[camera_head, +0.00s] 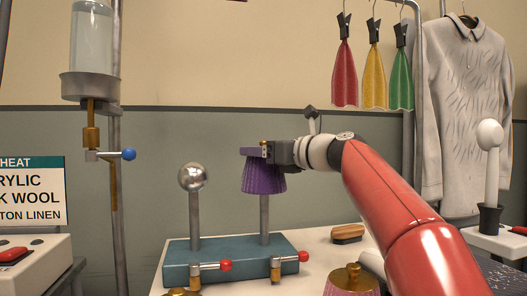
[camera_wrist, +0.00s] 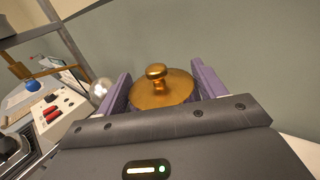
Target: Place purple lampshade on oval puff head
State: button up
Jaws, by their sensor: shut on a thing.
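The purple lampshade (camera_head: 263,178) is upright around the top of the right post (camera_head: 264,220) on the teal stand. Its brass cap and knob (camera_wrist: 158,90) fill the middle of the wrist view. My gripper (camera_head: 254,151) is shut on the lampshade at its top, with purple fingers on either side of the brass cap. Whatever head tops the right post is hidden by the shade, so I cannot tell its shape or whether the shade rests on it. The left post carries a round silver head (camera_head: 192,177), bare, also seen in the wrist view (camera_wrist: 101,88).
The teal stand (camera_head: 225,262) has red-knobbed valves in front. Another brass-knobbed piece (camera_head: 351,279) and a wooden brush (camera_head: 348,234) are at right on the table. A water tank (camera_head: 91,45) hangs left. Coloured cloths (camera_head: 374,75) and a shirt (camera_head: 465,110) hang behind.

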jog(key=shift+f+b, duration=0.3)
jog(key=shift+f, duration=0.2)
jog(key=o, duration=1.2)
jog(key=shift+r, duration=0.1)
jog(key=shift+c, duration=0.2)
jog(key=shift+d, duration=0.1)
